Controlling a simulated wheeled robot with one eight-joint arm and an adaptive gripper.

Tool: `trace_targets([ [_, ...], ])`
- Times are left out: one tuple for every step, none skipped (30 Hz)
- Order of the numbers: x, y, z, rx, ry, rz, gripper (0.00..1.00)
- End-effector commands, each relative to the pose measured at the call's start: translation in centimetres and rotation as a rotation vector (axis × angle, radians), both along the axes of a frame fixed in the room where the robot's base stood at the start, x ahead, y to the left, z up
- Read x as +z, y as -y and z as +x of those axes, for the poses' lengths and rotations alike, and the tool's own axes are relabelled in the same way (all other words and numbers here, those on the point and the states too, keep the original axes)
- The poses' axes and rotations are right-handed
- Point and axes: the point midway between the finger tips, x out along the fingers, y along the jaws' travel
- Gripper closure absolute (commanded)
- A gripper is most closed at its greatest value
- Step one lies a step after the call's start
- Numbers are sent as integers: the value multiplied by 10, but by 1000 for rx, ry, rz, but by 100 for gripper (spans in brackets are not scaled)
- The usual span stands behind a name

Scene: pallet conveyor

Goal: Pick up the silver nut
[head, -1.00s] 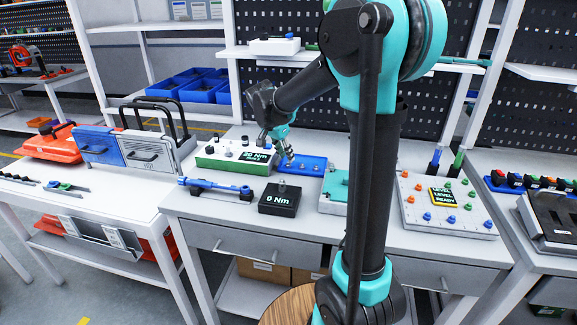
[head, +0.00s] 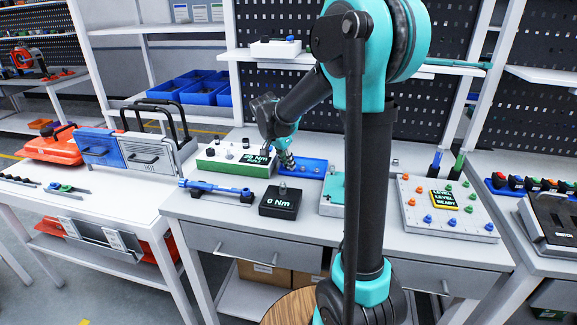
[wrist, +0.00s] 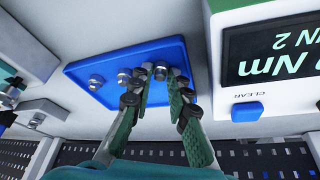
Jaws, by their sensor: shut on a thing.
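The silver nut (wrist: 160,72) sits between my fingertips in the wrist view, over the blue tray (wrist: 110,55). My gripper (wrist: 161,77) is shut on it, with one green-padded finger on each side. Other silver pieces (wrist: 97,82) stand on the tray to the left of the fingers. In the head view my gripper (head: 288,165) is low at the left part of the blue tray (head: 315,163), and its fingers hide the nut there. I cannot tell whether the nut touches the tray.
A white and green torque box (head: 232,160) stands left of the tray. A black "0 Nm" block (head: 281,200) and a blue tool on a stand (head: 215,191) are in front. A teal-topped block (head: 333,187) is to the right. Shelves rise behind.

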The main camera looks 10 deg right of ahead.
Motion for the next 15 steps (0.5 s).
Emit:
trace_targets([
  [1,0,0,0,0,0,100],
  [2,0,0,0,0,0,100],
  [3,0,0,0,0,0,100],
  [5,0,0,0,0,0,100],
  [7,0,0,0,0,0,100],
  [10,0,0,0,0,0,100],
  [13,0,0,0,0,0,100],
  [17,0,0,0,0,0,100],
  [23,0,0,0,0,0,100],
  [28,0,0,0,0,0,100],
  [34,0,0,0,0,0,100],
  [43,0,0,0,0,0,100],
  [51,0,0,0,0,0,100],
  [60,0,-1,0,0,0,100],
  [71,0,-1,0,0,0,100],
])
